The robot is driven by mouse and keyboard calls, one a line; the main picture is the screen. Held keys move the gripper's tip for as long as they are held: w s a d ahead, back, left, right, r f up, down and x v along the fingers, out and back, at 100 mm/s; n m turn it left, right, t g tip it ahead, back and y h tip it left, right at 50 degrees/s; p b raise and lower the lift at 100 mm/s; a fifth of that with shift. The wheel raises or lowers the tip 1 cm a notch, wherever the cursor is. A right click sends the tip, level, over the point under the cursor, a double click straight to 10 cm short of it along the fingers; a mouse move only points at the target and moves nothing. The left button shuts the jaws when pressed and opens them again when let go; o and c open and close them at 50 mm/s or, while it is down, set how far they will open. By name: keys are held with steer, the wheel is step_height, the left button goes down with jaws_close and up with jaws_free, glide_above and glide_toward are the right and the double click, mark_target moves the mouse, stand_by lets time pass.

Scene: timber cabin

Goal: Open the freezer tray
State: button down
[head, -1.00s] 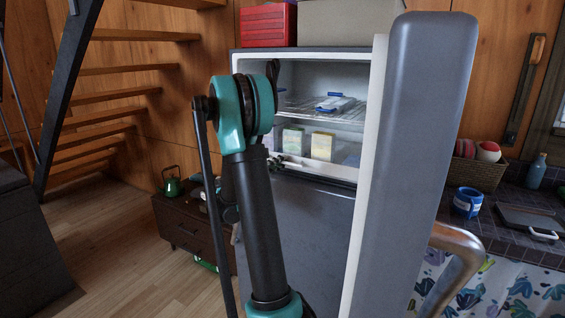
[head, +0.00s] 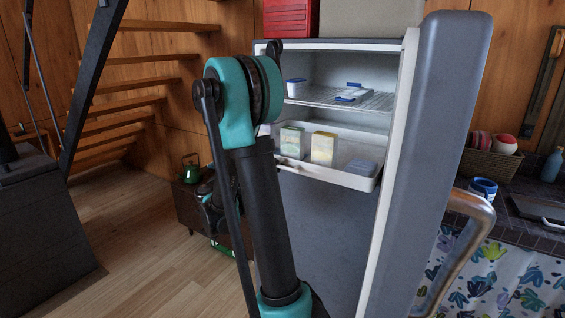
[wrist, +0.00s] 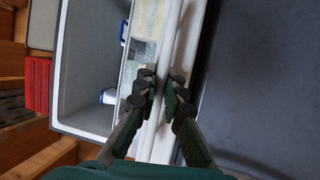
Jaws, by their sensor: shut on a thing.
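The freezer tray (head: 352,181) is a white bin below a wire shelf, sticking out past the front of the open freezer compartment. In the head view my arm hides most of the gripper, at the tray's left side.
The grey freezer door (head: 425,150) stands open on the right, close to the tray. The wire shelf (head: 325,97) holds blue-and-white containers. A red box (head: 290,18) sits on top.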

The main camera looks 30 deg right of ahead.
steer(key=shift+s+a, duration=0.35)
steer(key=shift+a, duration=0.2)
steer(key=shift+s+a, duration=0.3)
steer(key=shift+a, duration=0.2)
steer(key=c, duration=1.9)
jaws_free()
steer(key=v, duration=1.2)
steer(key=shift+w, duration=0.15)
